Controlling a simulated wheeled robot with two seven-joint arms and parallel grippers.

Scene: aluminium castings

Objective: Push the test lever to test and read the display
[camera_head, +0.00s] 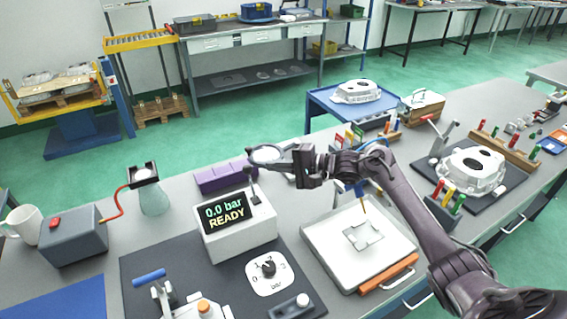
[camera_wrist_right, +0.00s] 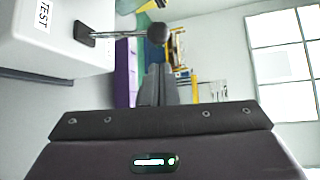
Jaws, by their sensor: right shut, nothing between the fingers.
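The white test box (camera_head: 240,238) stands on a dark mat, and its display (camera_head: 225,212) reads "0.0 bar READY". The test lever (camera_head: 254,189) stands up from the box top, right of the display, with a dark round knob. In the right wrist view the lever's knob (camera_wrist_right: 158,33) lies just beyond my fingertips, and the box with its TEST label (camera_wrist_right: 43,14) is at the left. My right gripper (camera_head: 262,155) is shut and empty, close above the lever in the head view. I cannot tell whether it touches the knob. My left gripper is out of view.
A dial (camera_head: 268,268) marked in bar and a small clamp fixture (camera_head: 190,305) sit in front of the box. A purple bin (camera_head: 222,178) is behind. A glass flask (camera_head: 154,200) and grey box (camera_head: 74,240) stand left.

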